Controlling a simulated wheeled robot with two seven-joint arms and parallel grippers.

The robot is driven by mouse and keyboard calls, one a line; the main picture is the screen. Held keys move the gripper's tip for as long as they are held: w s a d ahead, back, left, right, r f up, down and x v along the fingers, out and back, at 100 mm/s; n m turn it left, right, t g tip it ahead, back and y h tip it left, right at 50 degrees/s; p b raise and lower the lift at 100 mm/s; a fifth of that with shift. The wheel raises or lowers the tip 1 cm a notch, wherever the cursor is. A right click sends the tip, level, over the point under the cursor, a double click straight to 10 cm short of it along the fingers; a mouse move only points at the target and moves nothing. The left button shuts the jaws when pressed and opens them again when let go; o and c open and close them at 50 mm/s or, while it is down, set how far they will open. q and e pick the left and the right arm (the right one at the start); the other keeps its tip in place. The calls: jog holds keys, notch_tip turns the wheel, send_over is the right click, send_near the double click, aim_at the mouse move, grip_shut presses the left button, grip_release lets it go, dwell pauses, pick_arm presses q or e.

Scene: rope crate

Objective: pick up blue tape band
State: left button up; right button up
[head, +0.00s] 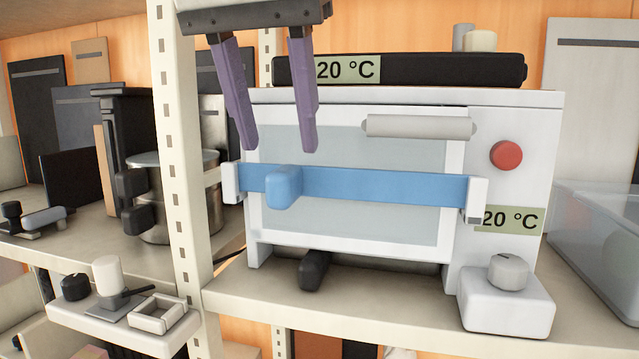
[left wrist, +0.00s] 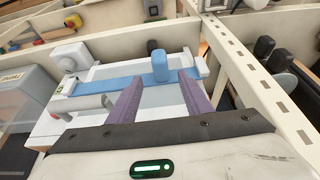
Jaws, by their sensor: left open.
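The blue tape band (head: 380,187) stretches straight across the front of a white oven-like box (head: 405,97), between two white end brackets. A blue knob-like grip (head: 284,187) sticks out near its left end. The band also shows in the left wrist view (left wrist: 110,83), with the blue grip (left wrist: 160,66) near the fingertips. My left gripper (head: 281,151) is open and empty, its two purple fingers pointing down just above the grip. In the left wrist view the fingers (left wrist: 158,78) lie either side of the grip's line, apart from it. My right gripper is not in view.
A perforated shelf post (head: 181,150) stands close left of the box. A white handle (head: 418,127) and red button (head: 506,155) project from the box front. A clear bin (head: 600,230) stands at right, and a knob block (head: 507,300) sits at the shelf front.

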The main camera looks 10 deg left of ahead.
aim_at(285, 168)
pick_arm(q)
jog(key=shift+f, duration=0.4)
jog(key=x, duration=0.6)
jog(key=shift+w+r, duration=0.2)
jog(key=shift+w, duration=0.15)
grip_shut()
